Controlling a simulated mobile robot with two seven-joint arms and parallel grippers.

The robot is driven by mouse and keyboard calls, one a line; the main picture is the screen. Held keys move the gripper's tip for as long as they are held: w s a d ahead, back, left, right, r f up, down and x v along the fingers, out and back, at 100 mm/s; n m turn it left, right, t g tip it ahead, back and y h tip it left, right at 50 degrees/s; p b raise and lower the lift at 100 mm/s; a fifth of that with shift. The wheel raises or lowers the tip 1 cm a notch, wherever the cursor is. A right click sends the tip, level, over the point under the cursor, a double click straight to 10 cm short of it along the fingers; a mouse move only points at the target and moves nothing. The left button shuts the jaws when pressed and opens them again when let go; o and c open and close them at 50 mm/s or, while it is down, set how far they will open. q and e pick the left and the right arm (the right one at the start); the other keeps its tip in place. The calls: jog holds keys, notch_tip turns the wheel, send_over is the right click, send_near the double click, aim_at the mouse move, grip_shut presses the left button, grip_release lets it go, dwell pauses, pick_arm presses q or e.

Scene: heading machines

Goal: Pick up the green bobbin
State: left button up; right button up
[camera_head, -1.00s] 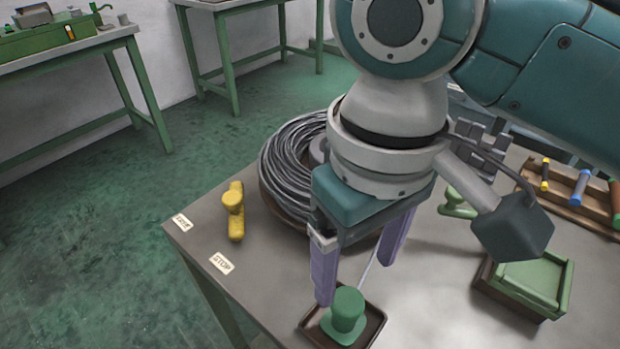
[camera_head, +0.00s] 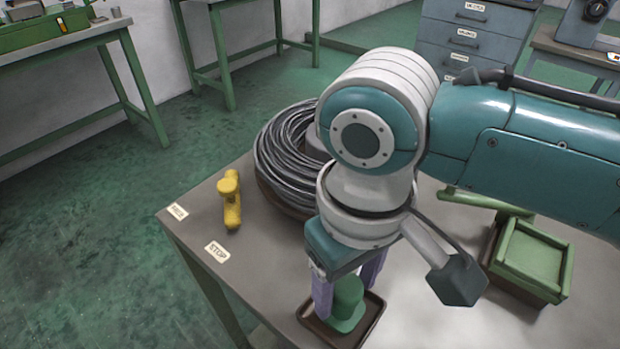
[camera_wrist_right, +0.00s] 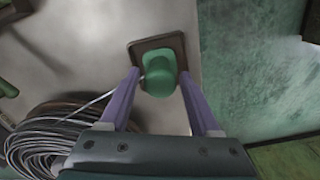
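The green bobbin (camera_head: 349,298) stands upright in a small brown tray (camera_head: 310,318) near the table's front edge. It also shows in the right wrist view (camera_wrist_right: 160,78), between my two purple fingers. My right gripper (camera_head: 347,296) is open and points down, one finger on each side of the bobbin. A gap seems to remain between the fingers and the bobbin, so I see no firm hold. The far finger is partly hidden by the bobbin. My left gripper is not in view.
A coil of grey wire (camera_head: 283,160) lies behind my right gripper, with a strand running toward the bobbin in the wrist view. A green-topped box (camera_head: 533,258) sits at right. Bare tabletop lies between.

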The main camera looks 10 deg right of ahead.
grip_shut()
dwell(0.5)
